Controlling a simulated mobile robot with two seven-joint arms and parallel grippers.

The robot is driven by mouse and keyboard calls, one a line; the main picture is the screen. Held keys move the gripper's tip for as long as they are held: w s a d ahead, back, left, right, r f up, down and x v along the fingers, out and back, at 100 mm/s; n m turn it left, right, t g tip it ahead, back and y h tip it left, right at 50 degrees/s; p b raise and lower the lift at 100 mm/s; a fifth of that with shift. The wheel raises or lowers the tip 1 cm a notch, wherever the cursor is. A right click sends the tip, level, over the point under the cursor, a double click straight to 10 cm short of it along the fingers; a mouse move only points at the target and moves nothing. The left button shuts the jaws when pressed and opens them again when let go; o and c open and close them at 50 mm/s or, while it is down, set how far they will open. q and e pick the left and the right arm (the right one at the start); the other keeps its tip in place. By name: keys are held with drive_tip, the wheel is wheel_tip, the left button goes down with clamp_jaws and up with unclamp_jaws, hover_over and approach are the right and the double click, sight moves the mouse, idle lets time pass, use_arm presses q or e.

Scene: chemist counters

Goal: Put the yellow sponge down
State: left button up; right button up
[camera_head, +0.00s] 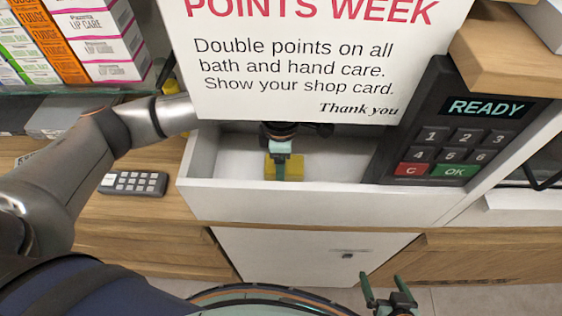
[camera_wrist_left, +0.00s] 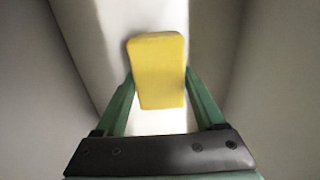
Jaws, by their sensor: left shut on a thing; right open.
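The yellow sponge (camera_head: 269,168) is inside the white open-topped bin (camera_head: 330,200) in the counter, in the head view. My left gripper (camera_head: 282,162) reaches down into this bin behind the sign and is shut on the sponge. In the left wrist view the sponge (camera_wrist_left: 158,72) stands out between the green fingertips (camera_wrist_left: 158,88), with white walls around it. I cannot tell whether the sponge touches the bin floor. My right gripper (camera_head: 390,298) is open and empty, low in front of the counter at the bottom right.
A large sign (camera_head: 300,65) hangs over the back of the bin and hides part of my left arm. A keypad terminal (camera_head: 450,125) stands to the right. A grey remote-like keypad (camera_head: 134,182) lies on the wooden counter at left. Boxes (camera_head: 100,40) fill a shelf at upper left.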

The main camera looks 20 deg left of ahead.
use_arm(q)
drive_tip(key=shift+f, duration=0.2)
drive_tip(key=o, duration=1.4)
drive_tip(key=shift+o, duration=0.2)
drive_tip(key=shift+r, duration=0.1)
wheel_tip(320, 180, up, 12)
drive_tip(key=shift+r+b, duration=0.15)
drive_tip(key=shift+b, duration=0.3)
